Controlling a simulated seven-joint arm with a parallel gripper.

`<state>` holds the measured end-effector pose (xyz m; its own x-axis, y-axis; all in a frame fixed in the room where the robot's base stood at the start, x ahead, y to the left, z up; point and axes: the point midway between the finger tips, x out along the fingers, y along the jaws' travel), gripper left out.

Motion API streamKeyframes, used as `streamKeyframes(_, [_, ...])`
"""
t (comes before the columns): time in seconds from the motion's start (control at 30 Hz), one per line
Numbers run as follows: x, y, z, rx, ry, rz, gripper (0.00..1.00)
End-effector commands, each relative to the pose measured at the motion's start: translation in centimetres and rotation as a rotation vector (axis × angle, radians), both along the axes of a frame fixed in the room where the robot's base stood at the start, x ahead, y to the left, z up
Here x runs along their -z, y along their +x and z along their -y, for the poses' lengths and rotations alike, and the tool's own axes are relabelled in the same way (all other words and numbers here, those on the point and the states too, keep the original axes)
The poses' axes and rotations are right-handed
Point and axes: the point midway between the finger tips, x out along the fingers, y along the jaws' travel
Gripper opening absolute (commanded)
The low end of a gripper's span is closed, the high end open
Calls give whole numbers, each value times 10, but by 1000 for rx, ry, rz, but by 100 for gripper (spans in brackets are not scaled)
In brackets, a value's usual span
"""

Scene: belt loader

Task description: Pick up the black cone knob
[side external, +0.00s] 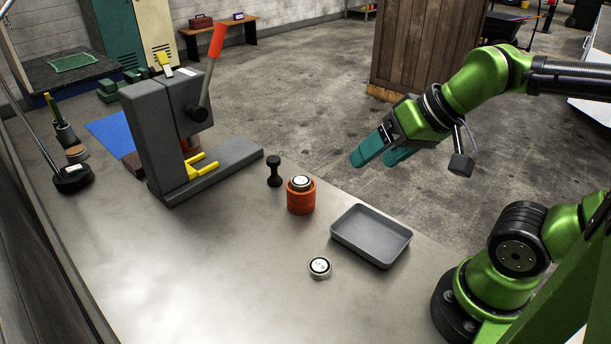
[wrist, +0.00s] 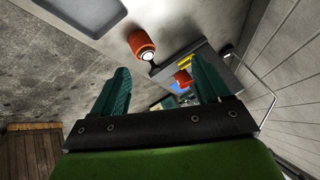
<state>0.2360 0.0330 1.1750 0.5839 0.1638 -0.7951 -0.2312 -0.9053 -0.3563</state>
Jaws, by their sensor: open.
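In the side external view, a small black knob (side external: 274,171) stands upright on the metal table, with a rounded top, a narrow neck and a wider foot. It is apart from the orange cup to its right and the press to its left. In the wrist view a dark shape that seems to be the knob (wrist: 155,70) shows just beyond the orange cup, between my fingers. My gripper (side external: 378,155) has teal fingers spread apart and empty. It hangs in the air, to the right of the knob and above table height. It also shows in the wrist view (wrist: 158,82).
An orange cup (side external: 301,198) with a white-labelled disc on top stands beside the knob. A grey tray (side external: 371,236) and a labelled puck (side external: 319,267) lie nearer. A grey press (side external: 160,140) with a red lever (side external: 217,40) stands left. The table's front-left area is clear.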

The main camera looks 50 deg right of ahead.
Motion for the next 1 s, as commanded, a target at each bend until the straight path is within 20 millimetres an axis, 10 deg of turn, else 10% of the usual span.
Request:
streamKeyframes(0.67, [13, 9, 2, 7, 1, -70, 69])
streamKeyframes(1.0, [27, 118, 25, -42, -89, -224, 69])
